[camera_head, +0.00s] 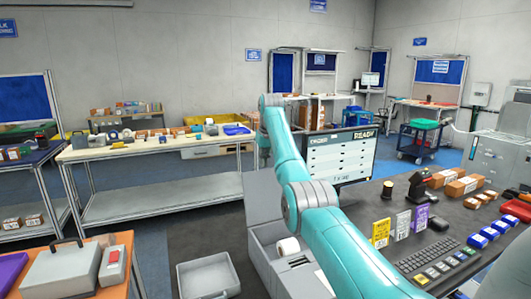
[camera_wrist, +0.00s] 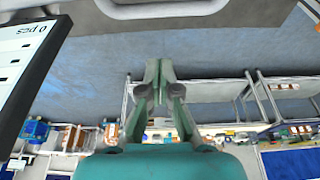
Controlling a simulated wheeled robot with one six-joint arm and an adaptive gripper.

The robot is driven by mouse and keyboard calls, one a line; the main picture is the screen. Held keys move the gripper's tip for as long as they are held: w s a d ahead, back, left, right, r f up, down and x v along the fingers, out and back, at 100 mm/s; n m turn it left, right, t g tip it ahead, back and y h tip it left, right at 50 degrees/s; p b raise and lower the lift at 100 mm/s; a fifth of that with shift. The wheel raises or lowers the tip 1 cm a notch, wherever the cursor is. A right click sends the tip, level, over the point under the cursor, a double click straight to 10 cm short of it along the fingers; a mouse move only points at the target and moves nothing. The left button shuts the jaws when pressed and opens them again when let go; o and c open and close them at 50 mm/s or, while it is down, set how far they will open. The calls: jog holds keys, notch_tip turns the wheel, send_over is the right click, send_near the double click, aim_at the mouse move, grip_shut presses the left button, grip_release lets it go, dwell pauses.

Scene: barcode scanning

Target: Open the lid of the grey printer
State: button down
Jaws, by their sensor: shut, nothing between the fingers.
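The grey printer (camera_head: 268,248) stands on the dark table at the middle bottom of the head view, partly hidden by my arm. Its lid (camera_head: 262,200) stands raised at the back, and a white roll (camera_head: 288,247) shows inside the body. My gripper (camera_wrist: 159,70) is shut and empty in the wrist view. A grey edge, perhaps of the lid, crosses the top of that view, apart from the fingertips. In the head view my wrist hangs beyond the lid, and the fingertips cannot be made out.
A display screen (camera_head: 340,157) stands behind the printer, right of my wrist. An open grey tray (camera_head: 208,277) lies in front left. A keyboard (camera_head: 428,253), coloured boxes and a scanner (camera_head: 417,187) are on the right. Floor lies between the printer and the far bench (camera_head: 150,150).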

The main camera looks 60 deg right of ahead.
jog(key=shift+s+a+f, duration=0.5)
jog(key=shift+s+f, duration=0.05)
jog(key=shift+s, duration=0.15)
jog(key=shift+s+a+f, duration=0.5)
jog(key=shift+s, duration=0.15)
